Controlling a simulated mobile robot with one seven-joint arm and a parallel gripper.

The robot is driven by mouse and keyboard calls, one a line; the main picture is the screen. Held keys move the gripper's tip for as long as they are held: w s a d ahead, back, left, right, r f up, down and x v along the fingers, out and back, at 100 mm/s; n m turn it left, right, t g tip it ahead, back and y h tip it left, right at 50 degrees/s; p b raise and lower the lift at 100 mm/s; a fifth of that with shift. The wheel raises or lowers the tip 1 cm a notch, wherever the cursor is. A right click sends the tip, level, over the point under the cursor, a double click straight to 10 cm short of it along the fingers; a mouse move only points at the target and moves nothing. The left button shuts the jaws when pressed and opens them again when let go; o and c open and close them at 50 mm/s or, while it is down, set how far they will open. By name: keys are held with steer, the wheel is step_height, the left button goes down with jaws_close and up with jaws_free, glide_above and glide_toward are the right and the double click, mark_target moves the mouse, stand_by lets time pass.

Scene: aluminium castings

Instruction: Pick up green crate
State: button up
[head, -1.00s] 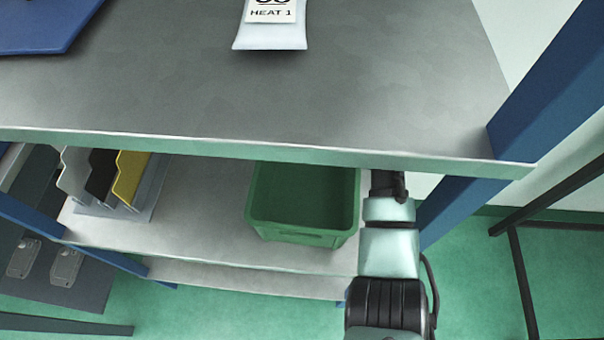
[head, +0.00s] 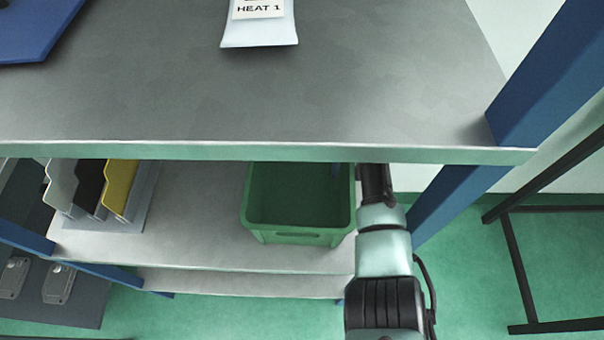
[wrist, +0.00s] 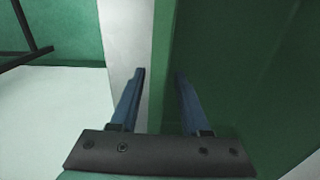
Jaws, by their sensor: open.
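The green crate (head: 298,236) stands on the lower shelf, under the upper shelf's front edge, which hides its back part. It looks empty inside. My arm reaches in along the crate's right side, and part of my gripper (head: 345,172) shows dimly at the crate's back right. In the wrist view my gripper (wrist: 160,75) is open. Its two blue fingers lie on either side of the crate's wall (wrist: 161,60), the left one outside over the pale shelf and the right one over the dark green inside. I cannot tell whether either finger touches the wall.
The upper shelf (head: 250,100) overhangs closely and carries a white HEAT 1 label stand (head: 260,25) and a blue tray (head: 35,30). Upright folders (head: 105,190) stand left of the crate. A blue post (head: 460,195) rises to the right. The lower shelf (head: 200,220) is bare between folders and crate.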

jaws_close()
steer(key=shift+r, duration=0.15)
stand_by(1.1)
